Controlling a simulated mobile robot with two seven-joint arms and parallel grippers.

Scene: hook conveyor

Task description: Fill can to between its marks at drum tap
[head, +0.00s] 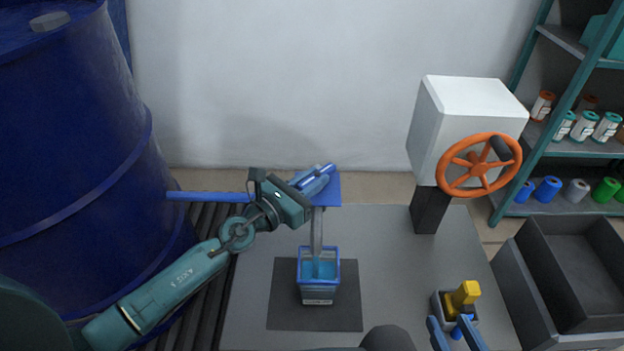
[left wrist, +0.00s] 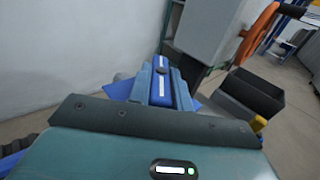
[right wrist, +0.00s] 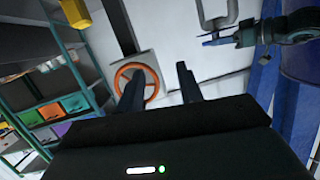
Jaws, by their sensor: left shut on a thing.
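The can (head: 318,290) is a blue-rimmed, open-topped vessel standing upright on a dark square mat (head: 283,310). Blue liquid shows inside it; its marks are too small to read. A pale stream (head: 316,235) falls from the drum tap (head: 325,190) into the can. The tap is blue, on a pipe (head: 205,196) from the big blue drum (head: 80,140). My left gripper (head: 310,183) is shut on the tap's blue handle, which also shows in the left wrist view (left wrist: 172,88). My right gripper (head: 454,334) is open and empty, its fingers apart in the right wrist view (right wrist: 160,85).
A small block with a yellow top (head: 463,296) stands on the grey table (head: 400,270) by my right gripper. A white box with an orange handwheel (head: 480,165) stands behind. A dark bin (head: 570,280) and shelves of cans (head: 570,145) are right.

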